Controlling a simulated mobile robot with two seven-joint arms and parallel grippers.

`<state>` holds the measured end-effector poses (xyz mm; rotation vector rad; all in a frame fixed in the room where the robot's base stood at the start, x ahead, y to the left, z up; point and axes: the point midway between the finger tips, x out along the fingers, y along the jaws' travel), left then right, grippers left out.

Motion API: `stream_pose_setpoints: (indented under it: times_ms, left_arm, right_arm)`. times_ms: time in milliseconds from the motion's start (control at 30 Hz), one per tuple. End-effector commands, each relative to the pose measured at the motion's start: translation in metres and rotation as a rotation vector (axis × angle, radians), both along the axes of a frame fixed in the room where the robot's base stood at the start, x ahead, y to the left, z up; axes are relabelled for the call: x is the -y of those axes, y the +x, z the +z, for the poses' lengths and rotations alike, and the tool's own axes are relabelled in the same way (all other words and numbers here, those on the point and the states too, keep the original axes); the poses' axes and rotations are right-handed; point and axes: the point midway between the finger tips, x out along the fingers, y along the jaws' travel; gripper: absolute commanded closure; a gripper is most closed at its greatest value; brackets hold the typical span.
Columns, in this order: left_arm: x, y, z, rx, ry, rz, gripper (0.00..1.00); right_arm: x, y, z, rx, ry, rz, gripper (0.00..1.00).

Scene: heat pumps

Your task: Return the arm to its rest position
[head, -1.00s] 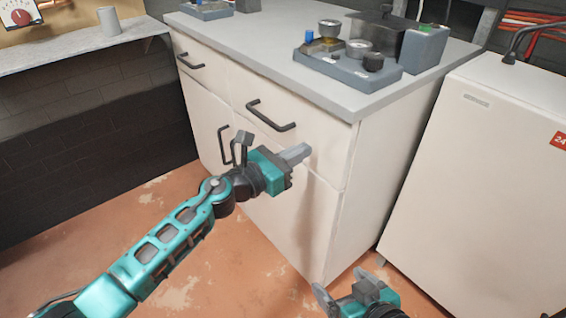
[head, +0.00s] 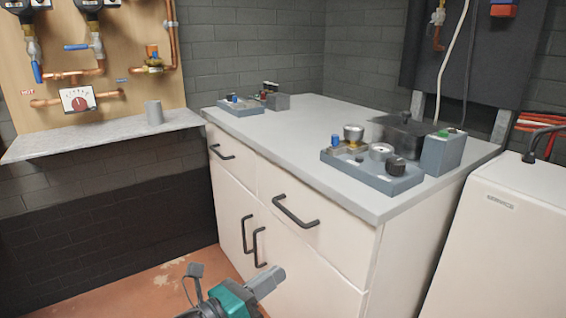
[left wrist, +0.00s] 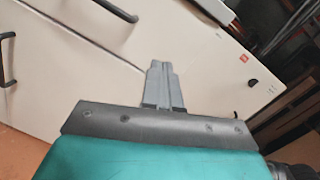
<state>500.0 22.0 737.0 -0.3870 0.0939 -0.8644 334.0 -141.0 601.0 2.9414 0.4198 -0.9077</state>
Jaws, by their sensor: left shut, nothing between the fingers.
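My left gripper (head: 268,281) shows at the bottom of the head view, in front of the white cabinet's (head: 322,278) lower doors. Its grey fingers are closed together with nothing between them. In the left wrist view the shut fingers (left wrist: 161,75) point towards a pale panel bearing a red label (left wrist: 242,57). A gap between the fingers and the panel cannot be judged. My right gripper is outside both views now.
The cabinet's grey top (head: 300,125) carries a tray of parts (head: 372,172) at the right and a smaller tray (head: 240,106) at the back left. Black handles (head: 295,213) stick out of the front. A white unit (head: 505,245) stands right; a stone shelf (head: 100,135) is left.

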Motion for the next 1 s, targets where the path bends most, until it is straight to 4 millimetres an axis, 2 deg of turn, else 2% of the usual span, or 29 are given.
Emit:
stream_pose_setpoints:
  times_ms: [167,300,500,667,733,1000]
  left_arm:
    - [-0.038,-0.025,-0.021,-0.593,-0.667,0.228,1.00]
    - [-0.076,-0.057,-0.058,-1.038,-1.219,0.421,1.00]
    - [-0.107,-0.115,-0.107,-1.471,-1.855,0.664,1.00]
    - [-0.118,-0.168,-0.134,-1.697,-2.294,0.849,1.00]
    - [-0.121,-0.168,-0.115,-1.699,-2.319,0.857,1.00]
    - [-0.132,-0.172,-0.071,-1.658,-2.316,0.875,1.00]
  right_arm:
    - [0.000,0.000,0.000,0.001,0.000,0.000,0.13]
    - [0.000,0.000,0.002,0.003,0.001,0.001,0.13]
    - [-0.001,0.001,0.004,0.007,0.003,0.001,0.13]
    - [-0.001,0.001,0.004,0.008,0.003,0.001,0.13]
    - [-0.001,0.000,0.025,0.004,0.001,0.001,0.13]
    - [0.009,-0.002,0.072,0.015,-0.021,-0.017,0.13]
